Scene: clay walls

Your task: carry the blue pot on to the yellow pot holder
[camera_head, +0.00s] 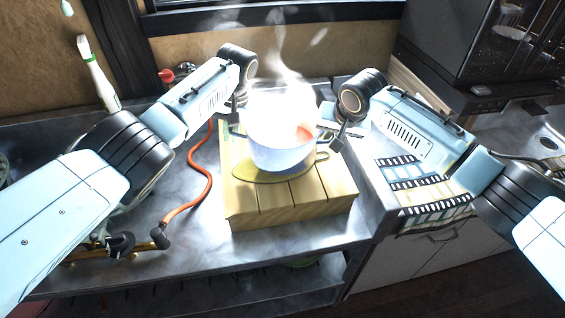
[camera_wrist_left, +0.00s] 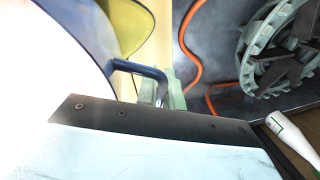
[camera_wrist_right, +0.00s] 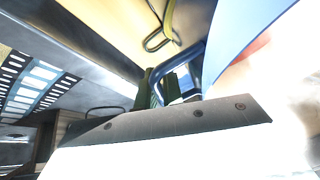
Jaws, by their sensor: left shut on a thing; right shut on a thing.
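The blue pot (camera_head: 284,154), washed out by glare and steam with something reddish inside, is upright over the yellow pot holder (camera_head: 246,172). The holder lies on a slatted wooden stand, and its hanging loop sticks out at the right. I cannot tell whether the pot's base touches the holder. My left gripper (camera_wrist_left: 163,92) is shut on the pot's left handle (camera_wrist_left: 142,69); glare hides its tips in the head view. My right gripper (camera_head: 338,139) is shut on the opposite handle, which shows in the right wrist view (camera_wrist_right: 188,65).
The wooden stand (camera_head: 290,211) sits on the grey counter (camera_head: 190,242). An orange hose (camera_head: 207,178) and a burner (camera_wrist_left: 272,55) lie left of it. A white-green bottle (camera_head: 98,78) stands at the back left.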

